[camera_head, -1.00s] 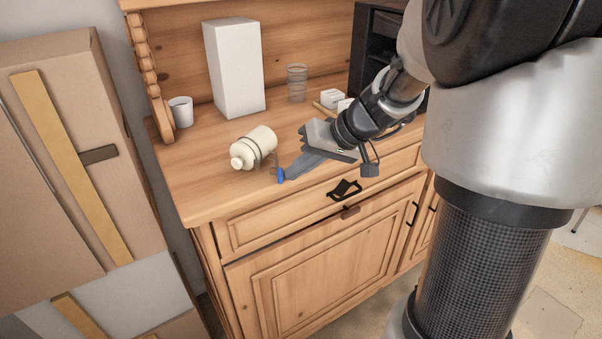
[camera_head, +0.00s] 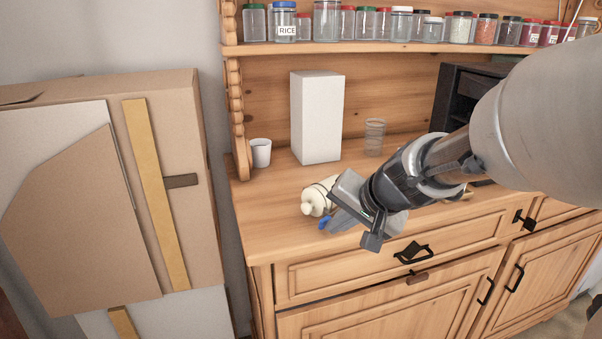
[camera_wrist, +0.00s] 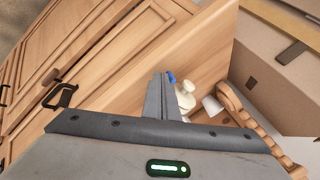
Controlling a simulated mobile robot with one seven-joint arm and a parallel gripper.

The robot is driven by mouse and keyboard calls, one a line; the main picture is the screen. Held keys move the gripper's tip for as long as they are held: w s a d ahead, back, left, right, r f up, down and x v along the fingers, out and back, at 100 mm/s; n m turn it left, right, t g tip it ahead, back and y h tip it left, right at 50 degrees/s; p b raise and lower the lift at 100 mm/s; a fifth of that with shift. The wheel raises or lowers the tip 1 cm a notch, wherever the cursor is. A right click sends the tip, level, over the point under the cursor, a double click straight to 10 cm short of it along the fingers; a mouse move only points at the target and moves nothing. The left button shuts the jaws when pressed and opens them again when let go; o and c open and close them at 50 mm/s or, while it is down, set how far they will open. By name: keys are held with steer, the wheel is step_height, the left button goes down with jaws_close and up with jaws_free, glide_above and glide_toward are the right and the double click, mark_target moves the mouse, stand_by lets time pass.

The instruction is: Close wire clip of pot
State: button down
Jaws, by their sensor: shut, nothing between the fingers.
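A cream pot (camera_head: 315,199) lies on its side on the dresser top, its knobbed end toward the left front. My gripper (camera_head: 325,224) is shut, with blue at its fingertips, just in front of the pot. It hides much of the pot's body in the head view, and the wire clip cannot be made out there. In the wrist view, my gripper (camera_wrist: 171,77) points over the dresser top, and part of the pot (camera_wrist: 186,96) shows just right of the fingers. I cannot tell whether the fingertips touch the pot.
A white cup (camera_head: 260,153), a tall white box (camera_head: 316,118) and a glass (camera_head: 374,137) stand behind the pot. A shelf of jars (camera_head: 400,47) runs above. The dresser top (camera_head: 258,220) is clear at front left. Cardboard boxes (camera_head: 180,110) stand left.

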steer(key=shift+w, duration=0.15)
stand_by(0.6)
steer(key=shift+w+d+b, duration=0.4)
steer(key=shift+d+b, duration=0.05)
steer(key=shift+d, duration=0.15)
steer(key=shift+f, duration=0.1)
